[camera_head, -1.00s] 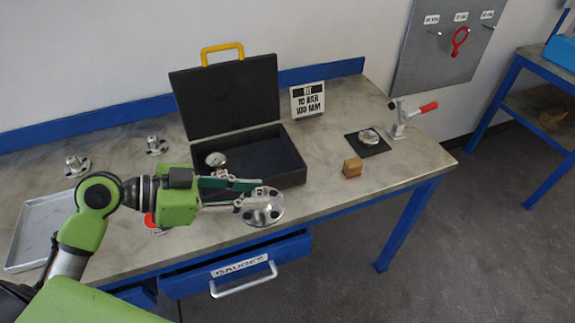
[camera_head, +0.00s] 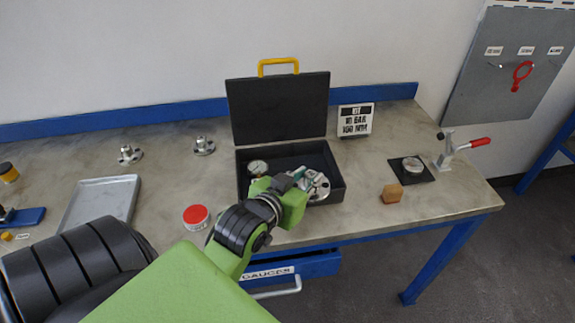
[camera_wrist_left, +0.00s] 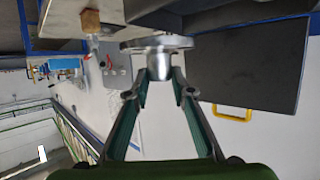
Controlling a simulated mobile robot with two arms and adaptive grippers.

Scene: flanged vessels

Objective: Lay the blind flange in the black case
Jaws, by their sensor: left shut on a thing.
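The open black case (camera_head: 241,188) stands on the bench with its lid (camera_head: 278,108) raised at the back. My left gripper (camera_head: 310,178) is at the right part of the case and is partly hidden by its own arm. It is shut on the blind flange (camera_head: 322,191), a round grey metal disc with a hub. In the left wrist view the fingers (camera_wrist_left: 160,90) close on the hub of the flange (camera_wrist_left: 157,44). Whether the disc touches the case floor cannot be told. My right gripper is not in view.
A gauge (camera_head: 258,168) sits in the left part of the case. A red-lidded tin (camera_head: 196,216) and a metal tray (camera_head: 103,205) are to the left. A wooden block (camera_head: 392,193), a black pad (camera_head: 424,178) and a toggle clamp (camera_head: 446,150) are to the right. An open drawer (camera_head: 318,266) is below.

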